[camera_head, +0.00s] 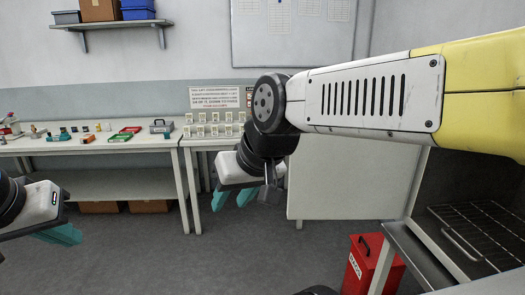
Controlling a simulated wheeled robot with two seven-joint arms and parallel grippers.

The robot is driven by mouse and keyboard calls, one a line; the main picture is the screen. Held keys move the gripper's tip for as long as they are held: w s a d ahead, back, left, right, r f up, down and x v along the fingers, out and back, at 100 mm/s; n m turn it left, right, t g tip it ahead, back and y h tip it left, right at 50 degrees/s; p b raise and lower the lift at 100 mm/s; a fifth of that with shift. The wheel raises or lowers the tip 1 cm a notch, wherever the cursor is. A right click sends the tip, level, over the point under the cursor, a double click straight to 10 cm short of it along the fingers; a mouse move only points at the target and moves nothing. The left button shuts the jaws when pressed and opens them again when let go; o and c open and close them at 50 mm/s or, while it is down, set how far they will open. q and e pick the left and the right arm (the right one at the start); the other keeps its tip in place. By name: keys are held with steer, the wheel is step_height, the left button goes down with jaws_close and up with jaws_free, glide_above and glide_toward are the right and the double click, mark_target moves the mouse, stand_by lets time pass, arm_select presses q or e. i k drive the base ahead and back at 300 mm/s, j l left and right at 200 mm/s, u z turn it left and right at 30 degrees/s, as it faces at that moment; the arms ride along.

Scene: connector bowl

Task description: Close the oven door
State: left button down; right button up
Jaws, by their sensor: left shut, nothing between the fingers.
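The oven (432,240) is at the lower right, and its dark interior with a wire rack (480,232) is exposed. A large pale flat panel (345,190) extends left from the opening's left edge; it appears to be the oven door, standing open. My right arm crosses in front of its upper part. My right gripper (234,198), with teal fingers pointing down, is left of the panel; its fingers are apart and nothing shows between them. My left gripper (62,235) is at the lower left, far from the oven, shut and empty.
A red bin (361,265) stands on the floor beside the oven stand. A workbench (100,147) with small items and a table (210,142) with several small pale boxes line the back wall. The grey floor (185,262) between my grippers is clear.

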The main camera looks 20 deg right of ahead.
mark_target(330, 178)
steer(key=i+j+u, duration=0.2)
steer(key=i, duration=0.25)
steer(key=i+j+u, duration=0.15)
steer(key=i, duration=0.25)
steer(key=i+z, duration=0.45)
steer(key=i+j+z, duration=0.1)
steer(key=i+z, duration=0.2)
steer(key=z, duration=0.15)
steer(key=i+z, duration=0.15)
steer(key=z, duration=0.3)
steer(key=i+j+z, duration=0.1)
steer(key=z, duration=0.3)
steer(key=i+j+z, duration=0.1)
steer(key=z, duration=0.35)
steer(key=i+j+z, duration=0.2)
steer(key=z, duration=0.25)
steer(key=i+j+z, duration=0.15)
steer(key=z, duration=0.3)
steer(key=i+j+z, duration=0.15)
steer(key=j+z, duration=0.15)
steer(key=z, duration=0.15)
steer(key=i+j+z, duration=0.15)
steer(key=j+z, duration=0.15)
steer(key=z, duration=0.2)
steer(key=j+z, duration=0.45)
steer(key=k+l, duration=0.1)
steer(key=k, duration=0.4)
steer(key=j, duration=0.15)
steer(key=z, duration=0.05)
